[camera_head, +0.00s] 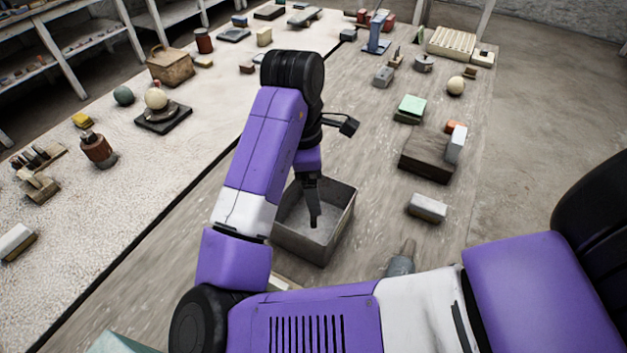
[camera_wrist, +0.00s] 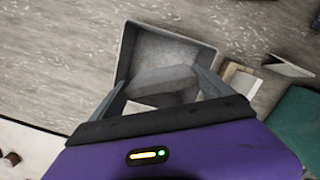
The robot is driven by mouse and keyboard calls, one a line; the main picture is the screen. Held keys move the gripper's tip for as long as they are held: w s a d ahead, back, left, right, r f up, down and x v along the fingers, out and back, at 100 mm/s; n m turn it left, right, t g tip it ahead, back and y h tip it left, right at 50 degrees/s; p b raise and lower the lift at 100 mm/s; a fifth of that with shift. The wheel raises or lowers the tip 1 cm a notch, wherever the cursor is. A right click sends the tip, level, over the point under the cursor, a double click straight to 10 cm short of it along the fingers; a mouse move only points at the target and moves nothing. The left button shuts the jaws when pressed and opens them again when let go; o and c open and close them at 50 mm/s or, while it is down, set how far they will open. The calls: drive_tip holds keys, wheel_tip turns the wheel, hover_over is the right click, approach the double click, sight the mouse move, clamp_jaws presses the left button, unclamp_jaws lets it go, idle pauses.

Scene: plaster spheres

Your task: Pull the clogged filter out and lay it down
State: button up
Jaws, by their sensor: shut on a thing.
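A grey open box (camera_head: 345,222) stands on the table below my arm. It also shows in the wrist view (camera_wrist: 127,52), with its inside partly in sight. My gripper (camera_head: 314,218) points down over and into the box's opening. In the wrist view my gripper (camera_wrist: 160,84) is shut on a flat grey slab (camera_wrist: 163,80), seemingly the filter, which spans between the two fingers. I cannot tell whether the slab touches the box. In the head view the slab is not clearly seen against the finger and box.
A white-grey block (camera_head: 428,208) and a dark wooden block (camera_head: 427,160) lie right of the box. A grey bottle-like thing (camera_head: 401,262) stands near my arm. Bare table shows between the box and these blocks. Spheres and other items fill the left table half.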

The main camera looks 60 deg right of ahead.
drive_tip(key=shift+f+b, duration=1.75)
drive_tip(key=shift+f, duration=2)
idle(0.4)
drive_tip(key=o, duration=1.3)
drive_tip(key=shift+r+p, duration=2.05)
drive_tip(key=shift+p, duration=0.8)
drive_tip(key=shift+d, duration=0.15)
